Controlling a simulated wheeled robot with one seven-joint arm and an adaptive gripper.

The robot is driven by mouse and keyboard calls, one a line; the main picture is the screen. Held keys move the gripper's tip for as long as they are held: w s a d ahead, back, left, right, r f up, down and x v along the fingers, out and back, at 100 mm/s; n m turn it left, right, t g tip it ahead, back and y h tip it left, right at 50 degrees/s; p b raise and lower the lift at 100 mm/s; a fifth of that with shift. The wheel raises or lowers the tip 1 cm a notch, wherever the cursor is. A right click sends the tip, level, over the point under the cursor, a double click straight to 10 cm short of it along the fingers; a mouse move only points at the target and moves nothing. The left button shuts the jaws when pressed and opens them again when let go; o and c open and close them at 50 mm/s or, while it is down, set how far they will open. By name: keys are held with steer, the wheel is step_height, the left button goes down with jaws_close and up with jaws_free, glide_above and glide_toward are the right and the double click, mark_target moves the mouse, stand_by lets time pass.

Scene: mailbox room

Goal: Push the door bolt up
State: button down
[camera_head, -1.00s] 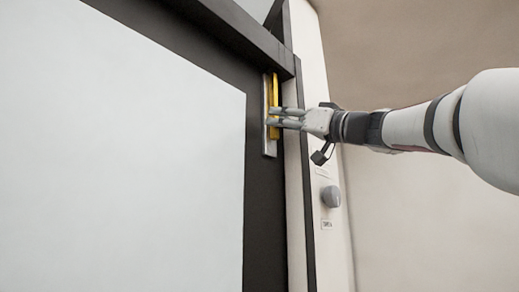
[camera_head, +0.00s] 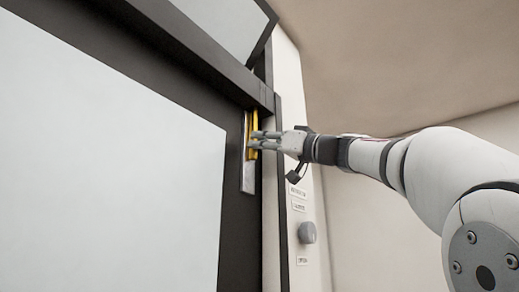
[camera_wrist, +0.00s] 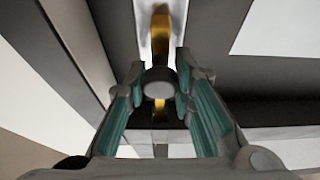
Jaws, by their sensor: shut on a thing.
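The door bolt is a yellow bar (camera_head: 252,125) on a silver plate (camera_head: 248,180), upright on the dark door frame near its upper right corner. In the wrist view the yellow bar (camera_wrist: 161,35) runs between my fingers, with a grey round knob (camera_wrist: 159,82) in front of it. My gripper (camera_head: 262,140) reaches in from the right and its fingertips are at the bolt. In the wrist view my gripper (camera_wrist: 157,72) has a finger on each side of the knob, shut on it. The fingers partly hide the bolt in the head view.
The door has a large pale panel (camera_head: 110,160) in a dark frame. A dark beam (camera_head: 190,50) crosses above the bolt. A round grey knob (camera_head: 307,232) and small labels are on the white wall strip below my gripper. The wall at right is bare.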

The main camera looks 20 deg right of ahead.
steer(key=shift+s+r, duration=0.2)
steer(key=shift+r, duration=0.15)
steer(key=c, duration=1.4)
jaws_free()
steer(key=shift+w, duration=0.1)
steer(key=shift+o, duration=0.3)
steer(key=shift+f, duration=0.1)
steer(key=v, duration=1.2)
